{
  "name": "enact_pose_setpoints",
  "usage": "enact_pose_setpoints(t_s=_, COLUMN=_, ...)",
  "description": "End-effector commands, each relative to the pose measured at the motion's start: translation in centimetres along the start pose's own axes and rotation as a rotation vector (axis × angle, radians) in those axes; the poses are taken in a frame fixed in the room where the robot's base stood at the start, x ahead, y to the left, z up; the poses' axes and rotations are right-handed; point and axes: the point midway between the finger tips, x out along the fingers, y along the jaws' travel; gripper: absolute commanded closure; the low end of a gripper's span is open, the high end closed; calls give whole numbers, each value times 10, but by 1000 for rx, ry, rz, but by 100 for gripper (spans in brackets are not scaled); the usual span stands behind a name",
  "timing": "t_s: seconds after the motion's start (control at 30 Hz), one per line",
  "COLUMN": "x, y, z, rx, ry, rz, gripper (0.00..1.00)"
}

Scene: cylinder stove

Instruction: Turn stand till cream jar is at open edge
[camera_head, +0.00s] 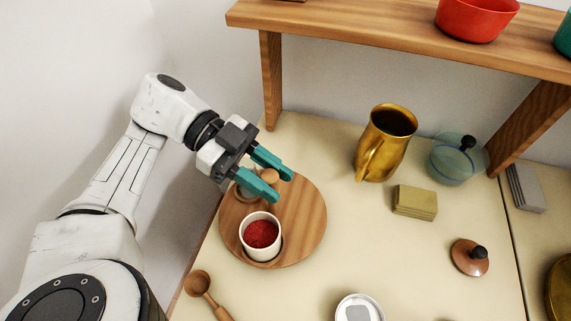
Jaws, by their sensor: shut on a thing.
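The stand is a round wooden turntable (303,215) on the counter, left of centre. A cream-white jar (259,246) with dark red contents stands upright near its front edge, towards the camera. My gripper (282,186) reaches over the back of the stand from the upper left. Its teal fingers are shut on a round wooden knob (270,176). Whether the knob belongs to the stand or to something on it is hidden. Another small jar (244,192) shows partly under the fingers at the stand's left.
A wooden shelf (400,38) with a red bowl (475,18) spans the back. A brass pitcher (385,145), glass pot (452,165), olive block (415,202) and brown lid (468,258) stand to the right. A wooden spoon (207,292) lies at the front left.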

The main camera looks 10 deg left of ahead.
Motion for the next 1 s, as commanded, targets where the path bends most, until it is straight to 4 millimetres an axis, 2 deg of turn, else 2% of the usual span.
enact_pose_setpoints(t_s=0.23, x=-3, y=14, z=3, rx=2, ry=-3, rz=16, gripper=100)
enact_pose_setpoints(t_s=0.7, x=-3, y=15, z=3, rx=4, ry=-2, rz=18, gripper=100)
enact_pose_setpoints(t_s=0.73, x=-3, y=15, z=3, rx=4, ry=-2, rz=18, gripper=63)
enact_pose_setpoints(t_s=0.93, x=-3, y=15, z=2, rx=5, ry=-2, rz=17, gripper=44)
enact_pose_setpoints(t_s=1.0, x=-4, y=15, z=2, rx=5, ry=-2, rz=17, gripper=44)
